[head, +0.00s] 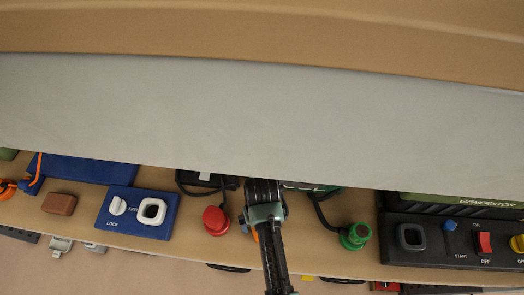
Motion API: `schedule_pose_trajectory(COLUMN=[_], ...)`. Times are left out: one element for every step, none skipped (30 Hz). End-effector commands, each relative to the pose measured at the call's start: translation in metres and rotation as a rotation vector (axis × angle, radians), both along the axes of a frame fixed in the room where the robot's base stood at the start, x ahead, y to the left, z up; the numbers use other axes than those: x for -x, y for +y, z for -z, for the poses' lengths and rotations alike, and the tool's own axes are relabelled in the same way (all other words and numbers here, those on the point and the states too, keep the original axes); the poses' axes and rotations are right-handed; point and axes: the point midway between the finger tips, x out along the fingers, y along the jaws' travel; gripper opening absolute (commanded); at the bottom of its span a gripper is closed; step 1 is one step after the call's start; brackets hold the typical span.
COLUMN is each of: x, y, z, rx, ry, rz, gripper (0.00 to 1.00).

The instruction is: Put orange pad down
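My arm reaches up from the bottom centre, and its dark end (262,192) is over the bench's far part. The fingers cannot be made out, so I cannot tell whether my gripper is open or shut. A small orange patch (255,235) shows just left of my arm, mostly hidden behind it. I cannot tell whether it is the orange pad or whether it is held. Another orange item (6,190) with an orange cord lies at the far left edge. No whole orange pad is visible.
The tan bench (80,217) holds a brown block (59,204), a blue panel (131,226) with white parts, a red knob (215,220), a green plug (354,236) and a black generator panel (455,250). A grey surface (250,120) covers the back.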

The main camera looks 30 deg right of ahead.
Motion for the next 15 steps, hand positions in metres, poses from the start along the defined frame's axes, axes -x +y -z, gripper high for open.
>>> schedule_pose_trajectory(x=[0.000, 0.000, 0.000, -0.001, -0.001, -0.001, -0.001, -0.001, -0.001, -0.002, -0.002, -0.002, -0.001, -0.002, -0.002], y=[0.000, 0.000, 0.000, 0.000, 0.000, 0.000, 0.000, 0.000, 0.000, -0.001, -0.001, 0.000, 0.000, 0.000, 0.000], z=[-0.002, -0.004, -0.006, -0.009, -0.012, -0.018, -0.023, -0.028, -0.036, -0.043, -0.050, -0.058, -0.065, -0.071, -0.080], rx=[0.000, 0.000, 0.000, 0.000, 0.001, 0.001, 0.002, 0.002, 0.002, 0.002, 0.002, 0.002, 0.002, 0.002, 0.002], ry=[0.000, 0.000, -0.001, -0.002, -0.003, -0.003, -0.004, -0.005, -0.005, -0.006, -0.007, -0.007, -0.006, -0.006, -0.006], rz=[0.000, 0.001, 0.000, 0.000, 0.000, -0.001, -0.001, -0.001, -0.001, -0.001, -0.001, -0.001, -0.001, -0.001, -0.002], gripper=[1.00, 1.00, 1.00, 1.00, 1.00, 1.00, 1.00, 1.00, 1.00, 1.00, 1.00, 1.00, 1.00, 1.00, 1.00])
